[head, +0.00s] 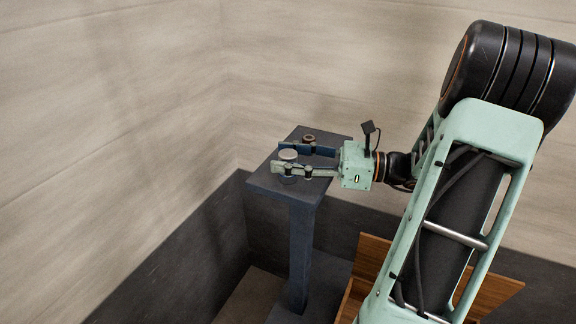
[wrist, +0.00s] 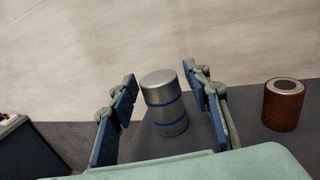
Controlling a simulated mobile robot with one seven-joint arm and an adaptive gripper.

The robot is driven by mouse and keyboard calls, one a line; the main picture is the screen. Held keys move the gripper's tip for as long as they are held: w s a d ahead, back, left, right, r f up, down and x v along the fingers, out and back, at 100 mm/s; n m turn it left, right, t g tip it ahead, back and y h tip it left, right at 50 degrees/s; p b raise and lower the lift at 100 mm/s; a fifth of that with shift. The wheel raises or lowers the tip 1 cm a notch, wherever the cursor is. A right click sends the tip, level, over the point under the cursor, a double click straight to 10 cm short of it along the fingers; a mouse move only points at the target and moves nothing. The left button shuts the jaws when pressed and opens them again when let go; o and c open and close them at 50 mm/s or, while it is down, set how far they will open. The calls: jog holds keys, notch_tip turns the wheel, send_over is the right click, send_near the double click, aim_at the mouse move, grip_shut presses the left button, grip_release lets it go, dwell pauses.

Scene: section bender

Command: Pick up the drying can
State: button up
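A silver can with blue bands (wrist: 165,105), which I take to be the drying can, stands upright on a small dark pedestal table (head: 325,190). In the head view its round silver top (head: 288,154) shows between my fingers. My gripper (head: 281,158) is open and reaches in level from the right, with one finger on each side of the can. In the wrist view my gripper (wrist: 160,76) shows a small gap between the can and the left finger. The right finger is very close to the can, and I cannot tell whether it touches.
A brown can with a grey top (wrist: 283,104) stands on the table to the right in the wrist view. It also shows beyond the far finger in the head view (head: 309,139). A wooden box (head: 375,262) sits below, and pale walls stand behind.

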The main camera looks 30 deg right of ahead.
jog(key=c, duration=1)
jog(key=shift+r, duration=0.15)
jog(key=shift+r, duration=0.25)
notch_tip(320, 180, up, 2)
jog(key=s+r, duration=0.3)
jog(key=s, duration=0.1)
jog(key=s+d+r+p, duration=0.1)
jog(key=s+r, duration=0.2)
jog(key=s, duration=0.2)
jog(key=s+r+p, duration=0.1)
jog(key=s+r, duration=0.3)
jog(key=s, duration=0.1)
jog(key=shift+d+r, duration=0.1)
jog(key=shift+d, duration=0.05)
